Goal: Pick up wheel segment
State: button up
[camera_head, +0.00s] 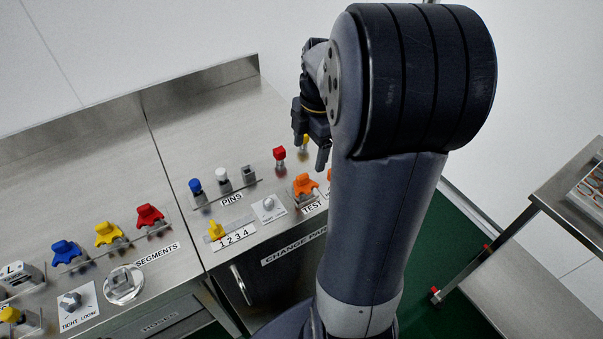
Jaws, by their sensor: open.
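A blue segment (66,251), a yellow segment (109,234) and a red segment (149,215) stand in a row on the left part of the steel bench, behind the SEGMENTS label (157,255). Each has a grey lower part. My gripper (311,143) is at the upper middle, over the right part of the bench, fingers apart and pointing down. It looks empty and is well to the right of the three segments. A small yellow piece (304,141) shows close to the fingers; I cannot tell the gap. My arm hides the bench's right end.
Blue (196,188), white (222,177) and grey (248,174) pieces stand behind the PINS label. A red-topped piece (279,155) and an orange piece (305,184) stand near my gripper. A round metal fixture (123,284) sits before the segments. The bench's back is clear.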

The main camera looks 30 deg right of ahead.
send_over(305, 178)
jog(key=f, duration=0.4)
jog(key=shift+s+d+f, duration=0.1)
jog(key=shift+d+f, duration=0.25)
jog(key=shift+a+f+p, duration=0.25)
jog(key=shift+f, duration=1.25)
jog(key=shift+a+f+p, duration=0.2)
jog(key=shift+f, duration=1.3)
jog(key=c, duration=1.3)
